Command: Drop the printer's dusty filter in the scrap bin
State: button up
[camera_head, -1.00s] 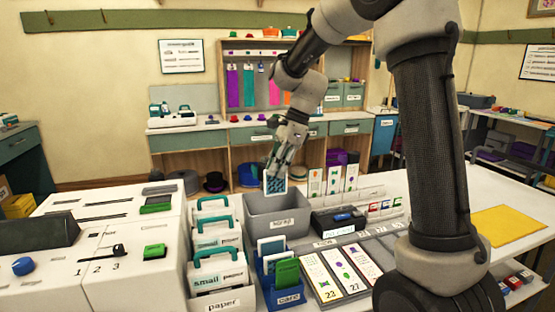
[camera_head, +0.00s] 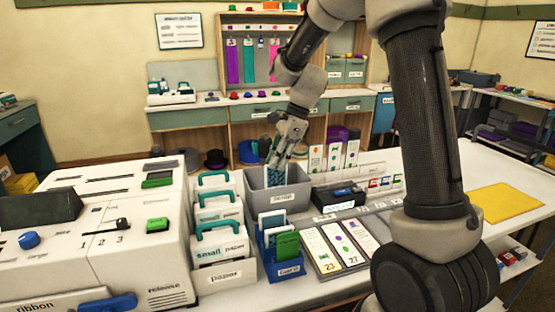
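The dusty filter (camera_head: 277,181), a small panel with a dark blue-green patterned face and pale edge, hangs upright from my gripper (camera_head: 279,162). My gripper points down and is shut on the filter's top edge. The filter is at the mouth of a grey bin (camera_head: 293,201) with a label on its front, its lower part inside the opening. I cannot read the label clearly; this looks like the scrap bin. The white printer (camera_head: 150,262) stands at the left, with a blue knob, a 1-2-3 slider and a green button.
A paper rack (camera_head: 226,276) with teal-handled packs stands left of the bin. A blue care box (camera_head: 287,262) with cards is in front. A card tray (camera_head: 338,240) and a dark stamp-pad-like box (camera_head: 338,195) are to the right. A yellow sheet (camera_head: 506,201) lies far right.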

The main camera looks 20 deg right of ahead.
jog(key=o, duration=0.3)
jog(key=v, duration=1.2)
dwell(0.4)
